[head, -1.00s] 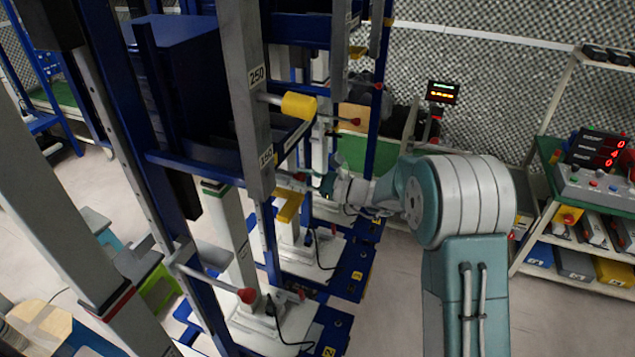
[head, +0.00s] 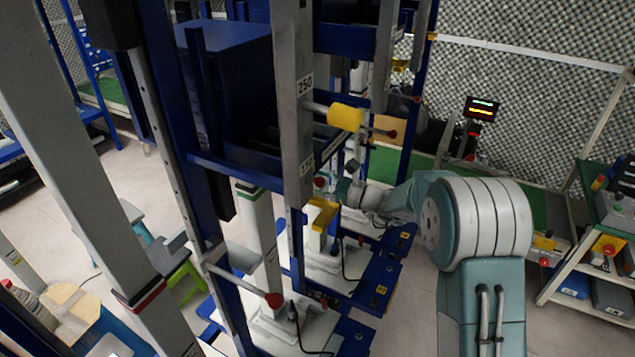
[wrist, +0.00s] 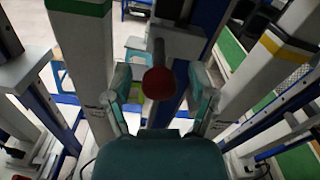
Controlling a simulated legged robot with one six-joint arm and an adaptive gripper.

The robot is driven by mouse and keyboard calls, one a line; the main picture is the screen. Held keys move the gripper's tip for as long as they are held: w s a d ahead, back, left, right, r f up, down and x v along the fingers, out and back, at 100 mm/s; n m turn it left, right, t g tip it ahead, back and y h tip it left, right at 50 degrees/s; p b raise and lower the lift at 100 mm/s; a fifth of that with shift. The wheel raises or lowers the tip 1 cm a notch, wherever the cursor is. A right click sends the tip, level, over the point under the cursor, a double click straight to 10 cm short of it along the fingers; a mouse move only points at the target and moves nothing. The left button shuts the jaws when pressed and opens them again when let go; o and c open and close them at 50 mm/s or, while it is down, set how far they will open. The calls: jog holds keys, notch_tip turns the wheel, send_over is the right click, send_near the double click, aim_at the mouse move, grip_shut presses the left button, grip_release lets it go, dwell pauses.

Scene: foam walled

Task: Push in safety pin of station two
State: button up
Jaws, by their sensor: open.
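A safety pin with a round dark red knob (wrist: 159,83) on a grey rod faces me in the middle of the wrist view. My gripper (wrist: 160,98) is open, with one finger on each side of the knob; I see no clear contact. In the head view my gripper (head: 338,186) is beside the blue frame, just right of a small red knob (head: 320,182). Another red-knobbed pin (head: 273,300) sticks out of the nearer frame, lower down. The station numbers on the bases are too small to read surely.
A yellow-capped grey bar (head: 345,116) sticks out above my gripper, and a yellow bracket (head: 322,214) sits just below it. A green-banded column (wrist: 80,8) and a yellow-banded column (wrist: 285,45) flank it. A shelf (head: 595,270) stands at right; floor between is clear.

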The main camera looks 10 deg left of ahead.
jog(key=v, duration=1.1)
jog(key=shift+s+d, duration=0.15)
jog(key=shift+d, duration=0.25)
jog(key=s+r+n+g+h, duration=0.3)
jog(key=s+n, duration=0.2)
jog(key=s, duration=0.4)
jog(key=s+r+n+g+h, duration=0.25)
jog(key=s+n+h, duration=0.2)
jog(key=s, duration=0.45)
jog(key=s+d+r+n+t+h, duration=0.1)
jog(key=s+d+n+t+h, duration=0.4)
jog(key=s+d+n+h, duration=0.4)
jog(key=shift+s+d+r, duration=0.4)
jog(key=shift+s+d, duration=2.2)
jog(key=shift+s, duration=0.55)
